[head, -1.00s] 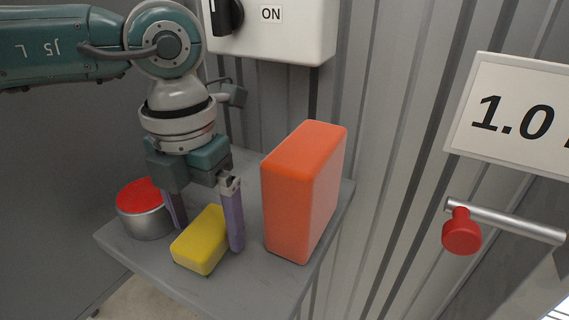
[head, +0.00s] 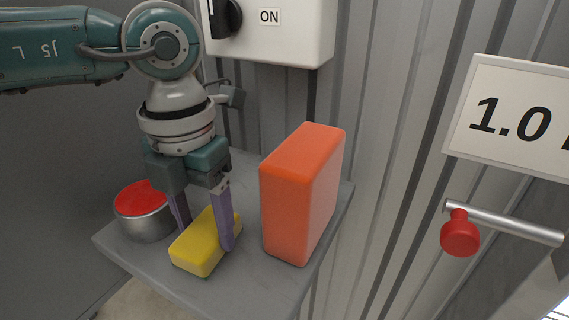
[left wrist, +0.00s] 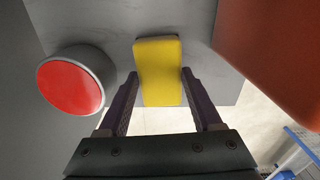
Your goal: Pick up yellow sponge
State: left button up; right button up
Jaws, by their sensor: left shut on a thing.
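The yellow sponge (head: 199,248) lies on a small grey shelf (head: 262,283). My left gripper (head: 206,236) points down over it, with one purple finger on each side. The fingers are shut on the sponge, which still appears to rest on the shelf. In the left wrist view the sponge (left wrist: 159,70) shows between the two fingers (left wrist: 160,88). My right gripper is in neither view.
A grey tin with a red top (head: 144,211) stands close on the left of the gripper. A tall orange block (head: 291,205) stands on the right. A ribbed metal wall, a switch box (head: 285,30) and a red-knobbed handle (head: 460,238) are behind and right.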

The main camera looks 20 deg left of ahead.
aim_at(206, 229)
pick_arm(q)
notch_tip(206, 229, up, 20)
jog(key=p, duration=0.2)
jog(key=o, duration=0.8)
jog(key=c, duration=0.6)
jog(key=shift+c, duration=0.2)
